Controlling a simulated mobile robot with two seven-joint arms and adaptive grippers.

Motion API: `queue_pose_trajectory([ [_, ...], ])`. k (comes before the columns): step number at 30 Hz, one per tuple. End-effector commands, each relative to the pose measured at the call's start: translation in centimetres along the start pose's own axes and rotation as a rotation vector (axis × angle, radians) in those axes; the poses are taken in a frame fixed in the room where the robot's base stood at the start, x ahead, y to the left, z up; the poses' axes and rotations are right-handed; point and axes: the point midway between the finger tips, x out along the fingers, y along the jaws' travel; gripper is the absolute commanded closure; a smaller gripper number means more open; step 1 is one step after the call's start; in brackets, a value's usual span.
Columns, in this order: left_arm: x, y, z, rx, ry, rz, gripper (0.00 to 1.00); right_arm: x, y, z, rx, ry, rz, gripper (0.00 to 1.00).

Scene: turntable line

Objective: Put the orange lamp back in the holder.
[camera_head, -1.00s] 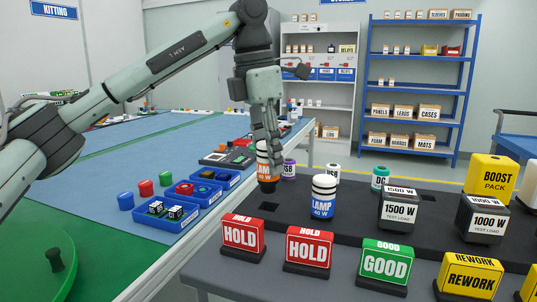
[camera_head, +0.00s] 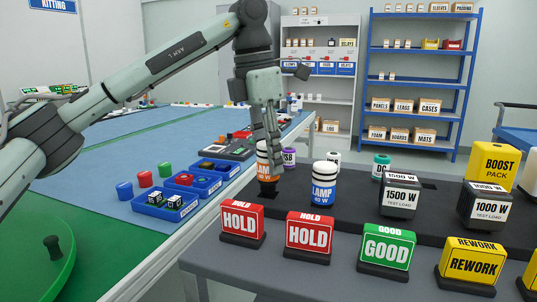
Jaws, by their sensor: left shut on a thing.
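The orange lamp (camera_head: 265,170), with a white upper part marked LAMP, is upright in my left gripper (camera_head: 269,146). The gripper comes from above, shut on the lamp and covering part of its upper right. The holder appears to be the long black board (camera_head: 430,212) with square openings. The lamp's dark base is at the board's left part, over or in an opening that I cannot see now. I cannot tell whether it is seated. My right gripper is not in view.
A blue lamp (camera_head: 324,184) stands close to the right, with a purple-capped piece (camera_head: 288,157) behind. Red HOLD signs (camera_head: 242,219), a green GOOD sign (camera_head: 387,246) and a yellow REWORK sign (camera_head: 473,264) line the front. Dark 1500 W (camera_head: 400,195) and 1000 W blocks stand right.

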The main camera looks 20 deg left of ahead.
Motion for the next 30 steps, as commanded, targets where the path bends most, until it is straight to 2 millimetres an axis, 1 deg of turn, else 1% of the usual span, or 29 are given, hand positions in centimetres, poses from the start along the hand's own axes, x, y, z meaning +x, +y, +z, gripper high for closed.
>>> queue_pose_trajectory([
  [13,0.1,0.0,0.0,0.000,-0.001,0.000,0.99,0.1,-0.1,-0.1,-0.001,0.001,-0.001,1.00],
  [30,1.2,0.0,-0.2,0.000,0.000,0.000,0.99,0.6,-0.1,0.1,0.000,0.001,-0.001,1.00],
])
